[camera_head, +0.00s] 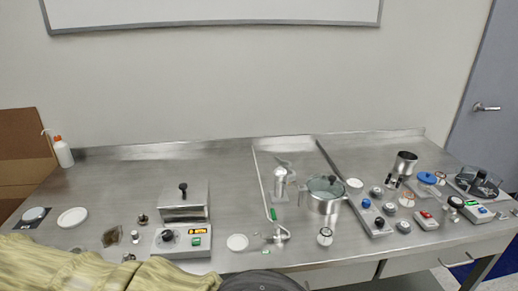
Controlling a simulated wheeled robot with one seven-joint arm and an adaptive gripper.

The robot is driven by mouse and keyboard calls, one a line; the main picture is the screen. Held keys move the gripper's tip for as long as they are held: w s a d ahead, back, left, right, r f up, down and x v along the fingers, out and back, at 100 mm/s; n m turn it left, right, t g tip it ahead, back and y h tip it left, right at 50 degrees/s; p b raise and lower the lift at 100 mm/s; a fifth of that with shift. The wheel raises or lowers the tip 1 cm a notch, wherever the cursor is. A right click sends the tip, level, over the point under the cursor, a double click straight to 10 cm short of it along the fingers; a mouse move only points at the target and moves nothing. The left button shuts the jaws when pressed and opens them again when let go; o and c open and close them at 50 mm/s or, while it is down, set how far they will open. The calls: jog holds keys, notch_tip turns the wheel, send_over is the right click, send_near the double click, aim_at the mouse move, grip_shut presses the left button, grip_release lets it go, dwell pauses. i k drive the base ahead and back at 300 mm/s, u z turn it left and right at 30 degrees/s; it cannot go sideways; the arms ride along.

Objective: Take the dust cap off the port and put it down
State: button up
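I cannot tell for sure which part is the dust cap. A short steel fitting (325,238) with a round top stands in front of a steel chamber (325,203) with a glass lid; it may be the capped port, but it is too small to tell. A white disc (237,242) lies on the bench to its left. A blue round top (428,178) shows among the parts at the right. My gripper is not recognisable in this view.
The steel bench (115,185) has free room at the left and back. A control box (183,239) stands left of centre, a squeeze bottle (62,152) at the far left. A dark strip of fittings (376,222) and a meter (478,212) crowd the right. Yellowish fabric covers the lower left.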

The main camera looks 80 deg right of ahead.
aim_at(426, 177)
jog(key=z, duration=4.4)
jog(key=k, duration=0.95)
jog(key=z, duration=0.75)
jog(key=i, duration=1.25)
jog(key=u, duration=1.35)
jog(key=i, duration=0.55)
jog(key=u, duration=0.55)
